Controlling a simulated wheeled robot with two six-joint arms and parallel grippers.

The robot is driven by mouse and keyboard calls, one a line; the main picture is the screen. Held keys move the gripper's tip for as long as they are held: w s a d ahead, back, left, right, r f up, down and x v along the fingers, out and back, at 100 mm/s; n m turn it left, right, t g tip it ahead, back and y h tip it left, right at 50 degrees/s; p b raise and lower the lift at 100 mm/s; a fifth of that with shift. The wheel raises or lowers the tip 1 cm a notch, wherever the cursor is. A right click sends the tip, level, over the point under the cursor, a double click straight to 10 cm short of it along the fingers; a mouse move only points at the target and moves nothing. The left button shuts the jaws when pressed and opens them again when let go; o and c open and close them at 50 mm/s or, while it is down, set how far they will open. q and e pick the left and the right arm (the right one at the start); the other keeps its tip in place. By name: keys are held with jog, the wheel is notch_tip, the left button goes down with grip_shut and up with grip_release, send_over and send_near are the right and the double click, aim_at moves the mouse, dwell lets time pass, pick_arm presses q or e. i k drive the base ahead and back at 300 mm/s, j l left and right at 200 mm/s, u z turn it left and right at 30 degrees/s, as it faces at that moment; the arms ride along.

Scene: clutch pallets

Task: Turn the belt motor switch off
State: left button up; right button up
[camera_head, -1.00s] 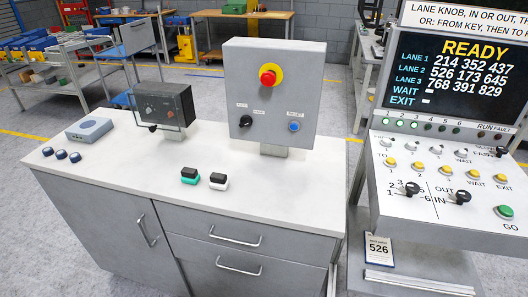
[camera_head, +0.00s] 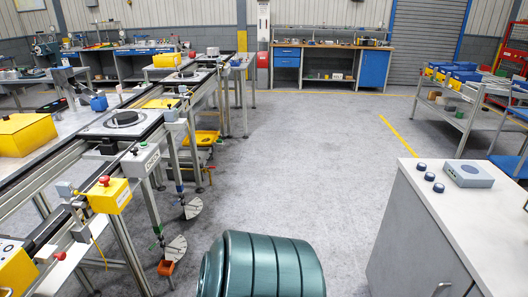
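No switch that I can identify for sure as the belt motor switch is in view. On the left, a conveyor line (camera_head: 75,150) runs away from me on grey legs. A yellow box (camera_head: 110,197) with a red button (camera_head: 104,180) on top is fixed to its near side. Another yellow box (camera_head: 17,273) is cut off at the lower left. Neither of my grippers is in view.
A dark green ribbed drum-like body (camera_head: 262,265) stands at the bottom centre. A grey cabinet (camera_head: 425,235) with a white top is at the right, holding a grey box (camera_head: 469,173) and three dark blue knobs.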

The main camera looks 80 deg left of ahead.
aim_at(104, 180)
jog(key=u, duration=3.9)
jog(key=i+l+z, duration=0.3)
jog(key=i+l, duration=0.2)
jog(key=l, duration=0.2)
